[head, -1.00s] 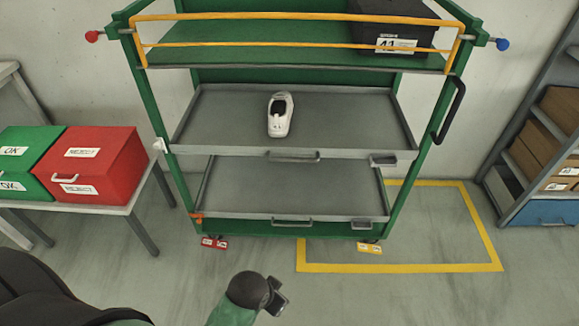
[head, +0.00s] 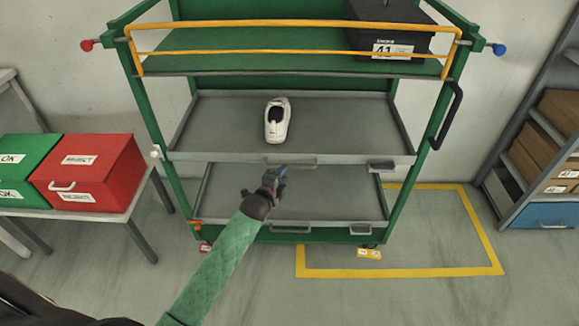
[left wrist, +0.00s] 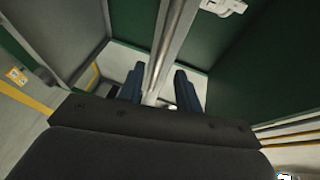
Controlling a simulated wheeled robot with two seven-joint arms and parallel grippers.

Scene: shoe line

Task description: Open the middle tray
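The middle tray (head: 330,128) is a grey shelf tray in the green cart, with a white shoe (head: 277,120) on it. Its front edge carries a handle (head: 292,163) near the middle. My left gripper (head: 282,172) is just below and in front of this handle. In the left wrist view, the two blue fingers of my left gripper (left wrist: 160,82) stand apart, with a pale metal bar (left wrist: 171,45) running between them. I cannot tell whether the fingers touch the bar. My right gripper is in neither current view.
A lower grey tray (head: 300,196) sits beneath. A yellow rail (head: 300,23) guards the top shelf, where a dark box (head: 392,30) stands. Green (head: 25,165) and red (head: 92,168) boxes stand on a table at left. A shelf rack (head: 535,150) is at right.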

